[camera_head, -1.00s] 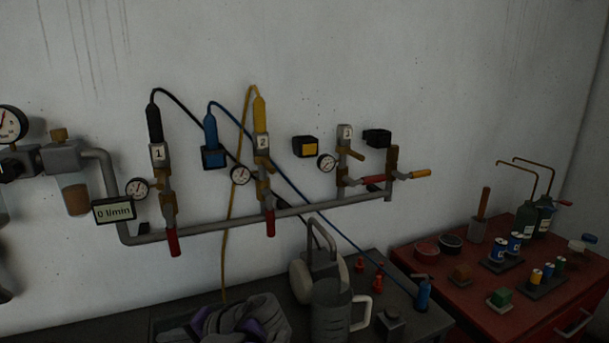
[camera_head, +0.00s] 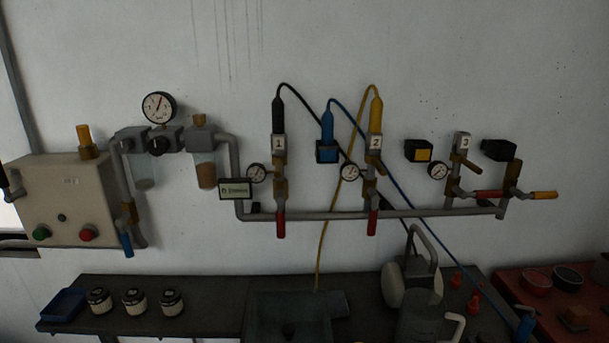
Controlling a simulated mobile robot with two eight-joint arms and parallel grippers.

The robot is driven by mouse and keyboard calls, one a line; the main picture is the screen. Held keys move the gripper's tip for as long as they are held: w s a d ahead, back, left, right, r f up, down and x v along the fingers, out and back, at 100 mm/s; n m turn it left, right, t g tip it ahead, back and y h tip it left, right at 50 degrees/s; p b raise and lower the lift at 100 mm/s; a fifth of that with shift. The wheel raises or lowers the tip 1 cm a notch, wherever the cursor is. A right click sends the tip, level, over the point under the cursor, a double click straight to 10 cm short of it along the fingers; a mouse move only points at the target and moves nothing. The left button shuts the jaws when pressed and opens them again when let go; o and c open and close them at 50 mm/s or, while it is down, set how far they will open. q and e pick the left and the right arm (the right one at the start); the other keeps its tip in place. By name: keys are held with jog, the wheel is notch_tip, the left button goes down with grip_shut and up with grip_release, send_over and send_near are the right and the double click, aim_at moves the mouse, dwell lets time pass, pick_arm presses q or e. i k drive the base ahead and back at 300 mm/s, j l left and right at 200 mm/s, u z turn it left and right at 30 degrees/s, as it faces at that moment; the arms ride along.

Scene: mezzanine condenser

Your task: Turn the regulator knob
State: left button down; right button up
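The regulator knob is a black knob (camera_head: 159,144) on the grey regulator body at the left of the wall piping. A round white pressure gauge (camera_head: 159,107) sits just above it. A clear bowl (camera_head: 145,172) hangs on its left and a brownish bowl (camera_head: 206,174) on its right. Nothing covers the knob. Neither of my grippers is in view.
A beige control box (camera_head: 65,205) with green and red buttons is left of the regulator. A blue-handled valve (camera_head: 125,243) hangs below. A flow display (camera_head: 236,189) and several valves sit right. Below is a dark bench (camera_head: 215,300) with jars and a tray.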

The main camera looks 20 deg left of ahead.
aim_at(159, 145)
jog(key=u, duration=1.6)
